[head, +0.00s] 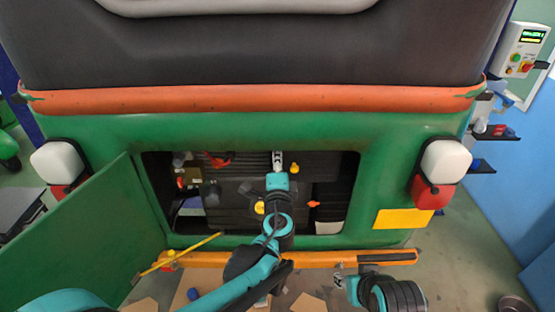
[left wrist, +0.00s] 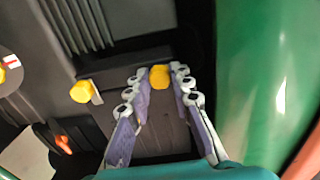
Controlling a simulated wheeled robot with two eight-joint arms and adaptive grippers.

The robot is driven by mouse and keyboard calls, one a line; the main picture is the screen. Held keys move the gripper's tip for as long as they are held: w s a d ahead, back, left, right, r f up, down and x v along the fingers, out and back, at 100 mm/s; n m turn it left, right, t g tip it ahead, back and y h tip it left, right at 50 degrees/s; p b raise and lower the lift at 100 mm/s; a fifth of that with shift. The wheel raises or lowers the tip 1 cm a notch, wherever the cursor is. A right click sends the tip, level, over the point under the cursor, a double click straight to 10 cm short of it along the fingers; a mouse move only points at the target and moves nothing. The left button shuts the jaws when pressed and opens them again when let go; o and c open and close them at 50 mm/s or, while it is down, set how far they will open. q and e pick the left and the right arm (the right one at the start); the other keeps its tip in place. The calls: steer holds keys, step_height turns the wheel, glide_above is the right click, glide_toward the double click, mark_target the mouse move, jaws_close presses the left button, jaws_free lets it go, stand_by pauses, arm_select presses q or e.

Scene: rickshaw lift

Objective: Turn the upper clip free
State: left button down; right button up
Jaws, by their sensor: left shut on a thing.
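The upper clip is a yellow knob (left wrist: 160,77) close to the green body edge. It sits between the fingertips of my left gripper (left wrist: 162,80), which is shut on it. In the head view my left gripper (head: 278,158) reaches into the top of the open rear compartment (head: 335,165) and hides this clip. A second yellow clip (head: 294,168) is just right of the gripper; it also shows in the left wrist view (left wrist: 80,91), apart from the fingers. My right gripper (head: 340,275) is low, near the orange bumper; its opening is too small to make out.
The green hatch door (head: 90,235) hangs open on the left. A yellow rod (head: 195,252) slants across the lower left. An orange knob (head: 313,204) and another yellow knob (head: 260,207) sit lower in the compartment. The orange bumper (head: 230,259) runs below.

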arm_select(q)
steer(key=shift+n, duration=1)
steer(key=c, duration=1.3)
jaws_free()
steer(key=s, duration=1.2)
